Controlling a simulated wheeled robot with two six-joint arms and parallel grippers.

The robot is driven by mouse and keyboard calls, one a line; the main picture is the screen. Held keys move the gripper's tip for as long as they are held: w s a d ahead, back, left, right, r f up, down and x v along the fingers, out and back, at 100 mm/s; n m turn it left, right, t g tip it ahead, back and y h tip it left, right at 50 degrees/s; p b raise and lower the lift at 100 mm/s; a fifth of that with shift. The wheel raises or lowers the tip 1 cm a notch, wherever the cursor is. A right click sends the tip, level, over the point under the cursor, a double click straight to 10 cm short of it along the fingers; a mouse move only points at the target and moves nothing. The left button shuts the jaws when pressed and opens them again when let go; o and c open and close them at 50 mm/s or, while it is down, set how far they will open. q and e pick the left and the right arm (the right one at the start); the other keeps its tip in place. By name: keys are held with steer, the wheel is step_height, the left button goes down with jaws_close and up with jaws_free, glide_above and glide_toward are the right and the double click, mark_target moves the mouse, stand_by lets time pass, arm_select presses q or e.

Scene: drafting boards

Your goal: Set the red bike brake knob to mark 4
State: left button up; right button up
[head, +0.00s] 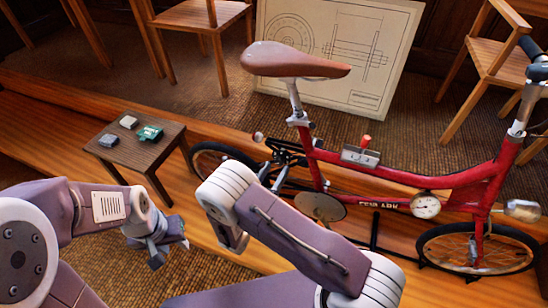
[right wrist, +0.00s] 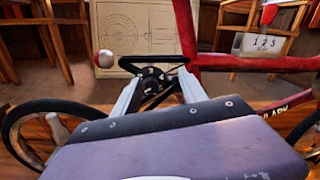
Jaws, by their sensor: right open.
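The red bike (head: 385,180) stands side-on on the wooden platform. A grey box (head: 357,157) with a red knob (head: 366,141) on top sits on its frame. In the right wrist view, the box (right wrist: 250,45) shows the marks 1, 2 and 3 below the red knob (right wrist: 269,14); I see no mark 4. My right gripper (right wrist: 158,90) is open and empty, left of and below the box and apart from it. In the head view my arm hides its fingertips. My left gripper (head: 168,253) hangs low at the left, away from the bike; its jaw opening is unclear.
A round white dial (head: 426,205) sits lower on the bike frame. A small table (head: 140,150) with small boxes stands left. A drawing board (head: 335,50) and chairs are behind the bike.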

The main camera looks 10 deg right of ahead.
mark_target(278, 163)
steer(key=s+a+f+n+t+y+b, duration=0.1)
steer(key=s+a+f+n, duration=0.1)
steer(key=s+a+f, duration=0.15)
steer(key=x, duration=0.6)
steer(key=b+x, duration=0.1)
steer(key=x, duration=0.2)
steer(key=shift+w+f, duration=0.2)
steer(key=shift+f, duration=0.05)
steer(key=shift+w+d, duration=0.3)
steer(key=shift+w, duration=0.1)
arm_select(q)
steer(key=f, duration=0.2)
steer(key=shift+s+a+f, duration=0.1)
steer(key=shift+s+f, duration=0.3)
arm_select(e)
jaws_close()
